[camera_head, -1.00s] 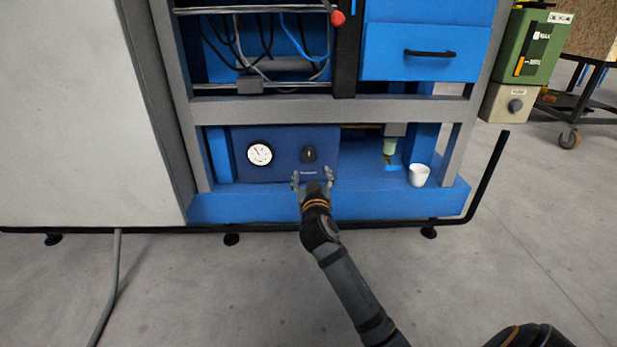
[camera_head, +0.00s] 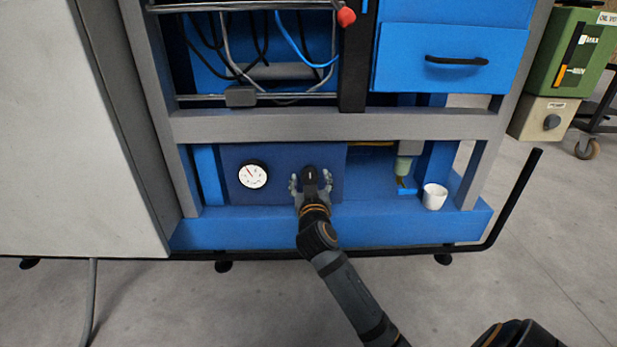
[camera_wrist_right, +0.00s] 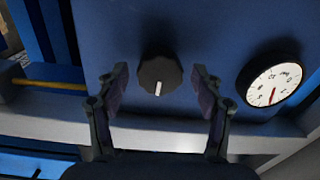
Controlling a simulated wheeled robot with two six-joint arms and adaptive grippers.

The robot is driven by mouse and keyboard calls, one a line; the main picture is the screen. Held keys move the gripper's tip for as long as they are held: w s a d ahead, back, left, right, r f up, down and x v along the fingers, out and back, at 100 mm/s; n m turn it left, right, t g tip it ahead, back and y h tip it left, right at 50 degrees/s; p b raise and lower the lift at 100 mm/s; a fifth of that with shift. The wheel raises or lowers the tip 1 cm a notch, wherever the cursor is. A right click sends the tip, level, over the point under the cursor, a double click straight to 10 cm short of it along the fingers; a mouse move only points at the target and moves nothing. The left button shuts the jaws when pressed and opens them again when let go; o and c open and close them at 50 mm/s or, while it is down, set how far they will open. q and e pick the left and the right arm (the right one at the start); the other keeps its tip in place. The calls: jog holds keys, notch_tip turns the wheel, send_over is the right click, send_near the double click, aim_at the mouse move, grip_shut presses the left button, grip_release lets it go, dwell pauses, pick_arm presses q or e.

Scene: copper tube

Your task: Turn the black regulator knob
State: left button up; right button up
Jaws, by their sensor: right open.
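The black regulator knob (camera_wrist_right: 159,74) sits on a dark blue panel (camera_wrist_right: 200,30), with a white mark on its face. In the right wrist view it lies between the two spread fingers of my right gripper (camera_wrist_right: 160,92), with a gap on each side. In the head view my right gripper (camera_head: 311,184) is at the panel, open, with its fingers either side of the knob (camera_head: 309,173). The head view shows the knob only partly, above the gripper body. My left gripper is in neither view.
A round white gauge (camera_head: 253,174) is on the panel beside the knob; the wrist view shows it too (camera_wrist_right: 274,84). A white cup (camera_head: 434,197) stands on the blue ledge (camera_head: 390,225) at right. A grey crossbar (camera_head: 330,125) runs above the panel.

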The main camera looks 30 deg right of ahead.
jog(key=c, duration=1.1)
jog(key=shift+c, duration=0.2)
jog(key=shift+m, duration=0.4)
jog(key=m, duration=0.2)
jog(key=shift+m+b, duration=0.3)
jog(key=shift+f+m+b, duration=0.1)
jog(key=shift+m+b, duration=0.3)
jog(key=shift+m, duration=1.1)
